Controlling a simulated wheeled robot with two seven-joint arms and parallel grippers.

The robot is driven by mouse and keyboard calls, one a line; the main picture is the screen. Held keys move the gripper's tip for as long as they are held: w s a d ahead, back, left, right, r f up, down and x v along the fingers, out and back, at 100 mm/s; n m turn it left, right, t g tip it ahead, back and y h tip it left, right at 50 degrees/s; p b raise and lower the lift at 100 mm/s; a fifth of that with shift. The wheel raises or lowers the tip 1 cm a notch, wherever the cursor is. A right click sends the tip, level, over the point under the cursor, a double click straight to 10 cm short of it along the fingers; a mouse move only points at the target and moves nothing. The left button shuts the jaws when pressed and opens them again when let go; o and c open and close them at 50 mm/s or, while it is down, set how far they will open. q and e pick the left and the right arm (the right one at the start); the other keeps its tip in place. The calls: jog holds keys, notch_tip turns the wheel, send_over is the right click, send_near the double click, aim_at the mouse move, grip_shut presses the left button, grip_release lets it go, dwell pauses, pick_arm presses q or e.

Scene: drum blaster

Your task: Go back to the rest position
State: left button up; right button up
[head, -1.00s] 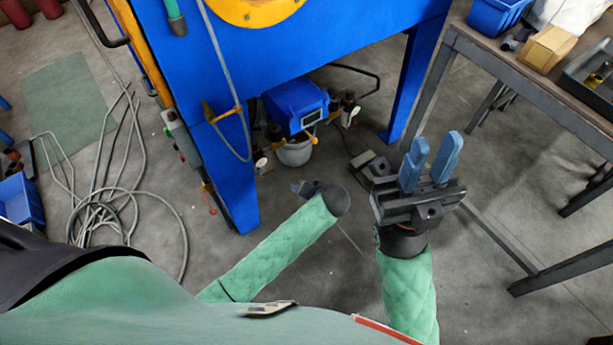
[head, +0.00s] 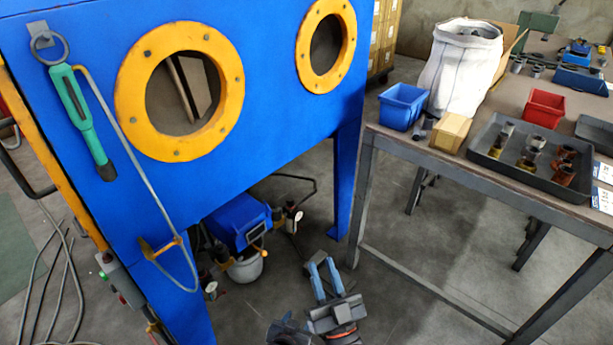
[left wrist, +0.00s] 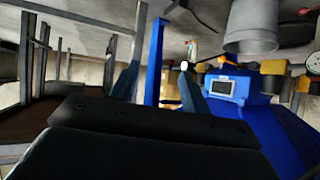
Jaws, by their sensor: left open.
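My left gripper (head: 286,328) shows at the bottom of the head view as a small dark shape, low in front of the blue cabinet (head: 255,135); its fingers are unclear there. In the left wrist view my left gripper (left wrist: 160,78) has two blue-grey fingers standing apart with nothing between them. My right gripper (head: 324,272) is just above and right of it in the head view, its two blue fingers apart and empty, pointing away from me. It hangs over the floor between the cabinet's leg and the bench. Both arms are mostly out of the head view.
The metal-legged bench (head: 450,165) at right holds a blue bin (head: 402,108), a white sack (head: 458,68), a red bin (head: 544,108) and a dark tray (head: 500,160) of parts. A green-handled tool (head: 75,108) hangs on the cabinet. Hoses lie on the floor at left.

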notch_tip(320, 180, down, 22)
jog(key=m+g+h, duration=0.1)
jog(key=g+h, duration=0.2)
jog(key=g, duration=0.3)
pick_arm(q)
jog(key=s+a+r+g+p, duration=0.3)
jog(key=s+r+p, duration=0.4)
jog(key=r, duration=0.2)
jog(key=s+a+r+n+g+y+p, duration=0.1)
jog(key=s+a+r+g+p, duration=0.2)
jog(key=s+r+p, duration=0.4)
jog(key=s+a+r+g+p, duration=0.2)
jog(key=s+a+r+p, duration=0.3)
jog(key=r, duration=0.8)
jog(key=s+p, duration=0.2)
jog(key=shift+s+n+g+y+p, duration=0.3)
jog(key=shift+s+n+g+p, duration=0.05)
jog(key=shift+n+g+p, duration=0.05)
pick_arm(e)
jog(key=s+d+r+g+h, duration=0.1)
jog(key=s+d+r+g, duration=0.4)
jog(key=s+r+g, duration=0.2)
jog(key=s+d+r+g+h, duration=0.2)
jog(key=s+d+r+g, duration=0.3)
jog(key=s+r+g, duration=0.3)
notch_tip(320, 180, up, 5)
jog(key=shift+s+d+f+h, duration=0.2)
jog(key=shift+s+h, duration=0.1)
jog(key=shift+s, duration=0.85)
